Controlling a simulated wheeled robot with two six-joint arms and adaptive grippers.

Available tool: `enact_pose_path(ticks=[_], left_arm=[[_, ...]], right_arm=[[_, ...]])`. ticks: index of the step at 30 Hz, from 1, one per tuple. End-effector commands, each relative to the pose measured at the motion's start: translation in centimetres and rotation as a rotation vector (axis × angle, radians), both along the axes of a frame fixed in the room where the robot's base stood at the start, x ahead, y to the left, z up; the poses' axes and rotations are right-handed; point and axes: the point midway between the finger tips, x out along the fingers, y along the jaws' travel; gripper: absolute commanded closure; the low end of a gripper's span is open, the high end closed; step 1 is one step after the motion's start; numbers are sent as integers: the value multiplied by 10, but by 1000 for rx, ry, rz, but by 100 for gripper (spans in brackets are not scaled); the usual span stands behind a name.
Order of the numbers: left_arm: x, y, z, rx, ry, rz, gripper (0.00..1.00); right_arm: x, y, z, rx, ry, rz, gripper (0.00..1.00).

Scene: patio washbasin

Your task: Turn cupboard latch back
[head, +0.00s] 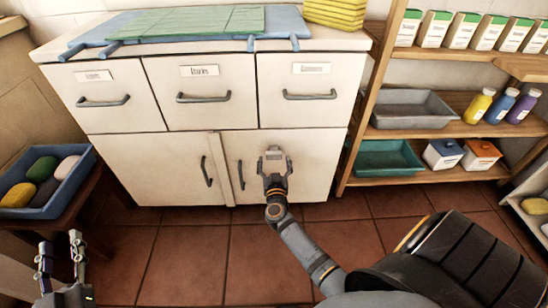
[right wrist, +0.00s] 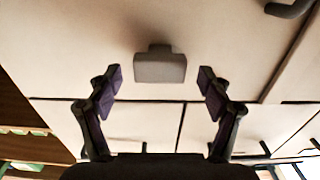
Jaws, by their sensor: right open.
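The white cupboard (head: 160,165) has two lower doors under a row of three labelled drawers. A small grey latch (right wrist: 160,67) sits on the cupboard front, seen as a wide block with a short stub. In the head view the latch (head: 273,150) is at the upper part of the right door, just beyond my right gripper (head: 275,165) and partly hidden by it. My right gripper is open, with its fingers (right wrist: 160,82) apart on either side of the latch; I see no contact. My left gripper (head: 60,250) is open and empty at the lower left, away from the cupboard.
Vertical handles (head: 241,175) stand near the doors' meeting edges. A wooden shelf (head: 440,175) with trays and bottles stands at the right. A blue bin (head: 62,198) of soaps is at the left. Tiled floor (head: 185,255) lies clear in front of the cupboard.

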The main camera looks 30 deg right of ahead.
Motion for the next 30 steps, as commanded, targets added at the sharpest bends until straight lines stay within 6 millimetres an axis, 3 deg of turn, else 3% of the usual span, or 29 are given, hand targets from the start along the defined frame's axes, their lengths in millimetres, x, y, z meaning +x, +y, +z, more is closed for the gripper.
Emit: enact_pose_path(ticks=[6, 13, 18, 26, 30], left_arm=[[-6, 0, 54, 5, -226, 1, 60], [-18, -1, 95, 9, -401, -1, 60], [-23, -1, 106, 9, -451, -1, 60], [-24, -1, 107, 10, -455, -1, 60], [-24, -1, 107, 9, -455, -1, 60]], right_arm=[[14, -9, -1, 0, 0, 0, 21], [24, -15, -1, 0, 0, -1, 21], [27, -17, 0, 0, 0, -1, 21], [27, -17, 0, 0, 0, -1, 21], [27, -17, 0, 0, 0, -1, 40]])
